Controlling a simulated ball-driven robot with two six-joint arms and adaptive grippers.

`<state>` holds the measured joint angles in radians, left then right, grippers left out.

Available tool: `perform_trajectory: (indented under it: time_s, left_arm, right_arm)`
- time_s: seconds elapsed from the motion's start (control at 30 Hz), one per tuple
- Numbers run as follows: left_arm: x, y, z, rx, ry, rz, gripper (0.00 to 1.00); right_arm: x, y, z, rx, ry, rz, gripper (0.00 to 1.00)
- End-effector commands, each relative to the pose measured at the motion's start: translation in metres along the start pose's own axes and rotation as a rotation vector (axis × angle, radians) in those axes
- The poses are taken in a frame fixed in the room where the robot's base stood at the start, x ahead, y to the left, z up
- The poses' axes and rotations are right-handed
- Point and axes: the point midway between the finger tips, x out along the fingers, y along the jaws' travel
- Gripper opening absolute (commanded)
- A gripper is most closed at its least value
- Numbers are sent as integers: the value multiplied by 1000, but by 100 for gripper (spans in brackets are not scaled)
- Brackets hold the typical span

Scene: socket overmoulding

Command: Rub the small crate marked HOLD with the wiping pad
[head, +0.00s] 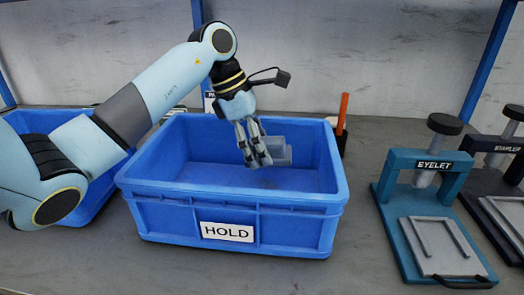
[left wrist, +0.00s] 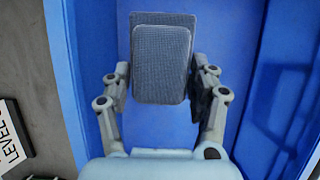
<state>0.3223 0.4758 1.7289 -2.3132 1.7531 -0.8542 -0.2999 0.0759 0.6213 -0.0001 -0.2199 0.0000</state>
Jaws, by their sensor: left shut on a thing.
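The blue crate marked HOLD (head: 285,232) stands on the bench in the middle of the head view, with its white label on the front wall. My left gripper (head: 257,158) reaches down into it from above. In the left wrist view it is shut on the grey, woven-looking wiping pad (left wrist: 161,65), with one finger on each side. A pale grey block shows beside the fingertips in the head view, near the crate's back wall. I cannot tell whether the pad touches the crate's floor or wall. My right gripper is not in view.
Another blue crate (head: 38,122) stands at the left, partly behind my arm. A teal EYELET press (head: 400,200) and a dark STAPLER press (head: 500,165) stand at the right. An orange-handled tool (head: 343,112) stands behind the HOLD crate. Bare bench lies in front.

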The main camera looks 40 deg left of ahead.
Motion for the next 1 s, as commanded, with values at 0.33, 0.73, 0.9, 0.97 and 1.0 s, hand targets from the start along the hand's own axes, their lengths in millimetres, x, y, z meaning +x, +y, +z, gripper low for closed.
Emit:
perform_trajectory:
  time_s: [0.33, 0.73, 0.9, 0.97, 1.0]
  left_arm:
    - [-4, 1, 2, 1, 0, 2, 19]
    - [-30, 0, 12, 1, 0, 3, 19]
    - [-29, 0, 12, 1, 0, 2, 19]
    - [-29, 0, 12, 1, 0, 2, 19]
    - [-29, 0, 12, 1, 0, 2, 19]
  right_arm:
    - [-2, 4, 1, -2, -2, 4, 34]
    - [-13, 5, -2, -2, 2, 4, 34]
    - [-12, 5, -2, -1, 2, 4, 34]
    - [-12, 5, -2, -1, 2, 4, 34]
    - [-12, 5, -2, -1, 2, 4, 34]
